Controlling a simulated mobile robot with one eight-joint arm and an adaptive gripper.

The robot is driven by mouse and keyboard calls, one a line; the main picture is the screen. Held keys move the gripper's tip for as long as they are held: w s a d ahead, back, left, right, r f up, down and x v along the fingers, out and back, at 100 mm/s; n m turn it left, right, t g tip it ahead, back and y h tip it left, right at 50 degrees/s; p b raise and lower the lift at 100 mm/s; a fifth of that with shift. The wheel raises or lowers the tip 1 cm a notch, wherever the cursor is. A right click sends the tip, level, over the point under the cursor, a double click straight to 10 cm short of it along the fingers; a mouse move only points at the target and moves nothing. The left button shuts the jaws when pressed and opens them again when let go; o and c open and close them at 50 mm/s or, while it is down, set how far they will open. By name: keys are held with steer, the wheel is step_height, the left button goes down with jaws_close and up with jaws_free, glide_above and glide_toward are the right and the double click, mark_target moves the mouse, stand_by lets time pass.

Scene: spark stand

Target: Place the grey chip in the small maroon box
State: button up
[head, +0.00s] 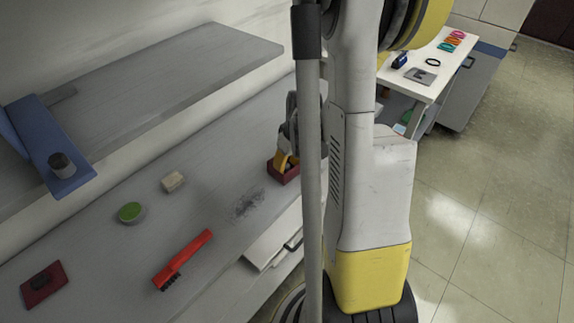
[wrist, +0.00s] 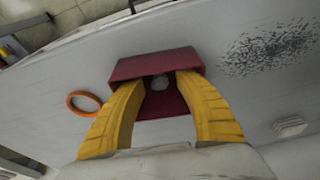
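The small maroon box (head: 284,174) stands on the grey bench beside my column in the head view. It also shows in the wrist view (wrist: 155,66), ahead of my fingers. A small round grey piece, which looks like the grey chip (wrist: 160,83), is inside the box, between the fingertips in the picture. My gripper (wrist: 159,87) has yellow fingers spread apart, with their tips at the box opening. No finger visibly touches the chip. In the head view my gripper (head: 283,159) is over the box, partly hidden by my column.
The bench holds dark specks (head: 248,204), a red brush (head: 183,258), a green round item (head: 130,212), a beige block (head: 173,181) and a dark red pad (head: 43,284). A shelf (head: 165,85) overhangs the back. An orange ring (wrist: 84,103) lies left of the box in the wrist view.

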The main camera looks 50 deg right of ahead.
steer(key=p+v, duration=0.6)
steer(key=v, duration=0.6)
steer(key=s+a+r+t, duration=0.1)
steer(key=a+r+t, duration=0.1)
steer(key=a+r, duration=0.5)
steer(key=s+a+r+t, duration=0.1)
steer(key=a+r, duration=0.6)
steer(key=a, duration=1.1)
steer(key=shift+s+a+t, duration=0.25)
steer(key=shift+s+t, duration=0.15)
steer(key=shift+t, duration=0.4)
